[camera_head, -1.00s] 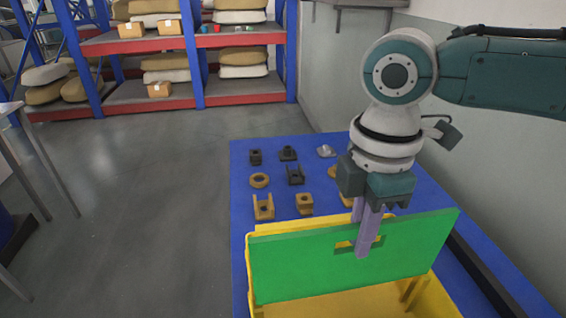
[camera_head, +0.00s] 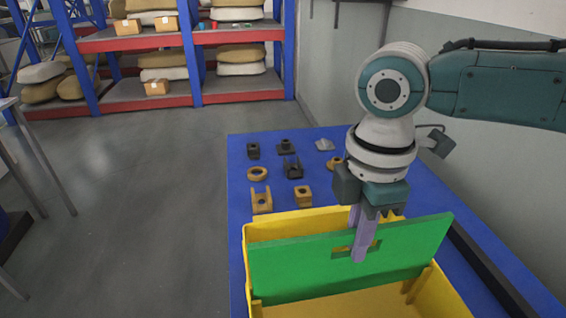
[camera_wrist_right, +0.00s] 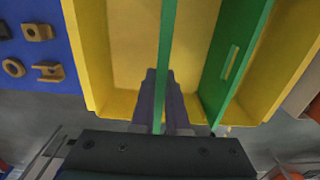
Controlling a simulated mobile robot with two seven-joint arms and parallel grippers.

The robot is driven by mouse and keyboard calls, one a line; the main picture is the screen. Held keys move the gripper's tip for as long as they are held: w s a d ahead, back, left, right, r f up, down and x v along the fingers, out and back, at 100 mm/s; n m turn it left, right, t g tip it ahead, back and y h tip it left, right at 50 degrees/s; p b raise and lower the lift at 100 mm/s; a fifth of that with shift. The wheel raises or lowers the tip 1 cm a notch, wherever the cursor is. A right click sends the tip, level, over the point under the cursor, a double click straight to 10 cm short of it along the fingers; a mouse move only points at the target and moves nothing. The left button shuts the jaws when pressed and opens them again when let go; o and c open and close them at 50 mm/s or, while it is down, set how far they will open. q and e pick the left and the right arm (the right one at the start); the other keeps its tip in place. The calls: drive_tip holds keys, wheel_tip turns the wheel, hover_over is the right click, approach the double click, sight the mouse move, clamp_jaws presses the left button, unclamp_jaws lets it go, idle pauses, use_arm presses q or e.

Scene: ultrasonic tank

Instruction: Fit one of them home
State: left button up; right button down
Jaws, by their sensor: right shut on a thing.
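My right gripper (camera_head: 361,250) has purple fingers and is shut on a green panel (camera_head: 300,272) with a slot, one finger showing in front of the slot. In the right wrist view the held panel (camera_wrist_right: 166,35) is a thin edge-on strip between the fingers. It stands upright across a yellow box (camera_head: 292,219), its lower part inside and its top above the rim. A second green slotted panel (camera_wrist_right: 217,72) stands tilted in the box in the wrist view. I cannot tell whether the held panel's edges are in guides. My left gripper is not visible.
The box stands on a blue table (camera_head: 238,180). Behind it lie several brown, dark and grey parts, including a ring (camera_head: 257,174) and a block (camera_head: 303,196). A wall closes the right side; shelves (camera_head: 150,95) stand far back. Open floor lies left.

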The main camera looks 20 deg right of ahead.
drive_tip(key=shift+f+b, duration=0.5)
drive_tip(key=shift+f, duration=0.3)
drive_tip(key=b, duration=0.3)
hover_over(344, 290)
drive_tip(key=shift+w+d+f, duration=0.1)
drive_tip(key=shift+w+f, duration=0.05)
drive_tip(key=shift+f, duration=0.9)
drive_tip(key=shift+w+d+f, duration=0.1)
drive_tip(key=shift+f, duration=0.9)
drive_tip(key=shift+f+b, duration=0.65)
drive_tip(key=shift+f, duration=0.45)
drive_tip(key=c, duration=0.8)
unclamp_jaws()
drive_tip(key=shift+c, duration=0.2)
wheel_tip(344, 290, up, 10)
drive_tip(key=shift+f+p, duration=0.1)
drive_tip(key=shift+p, duration=1.05)
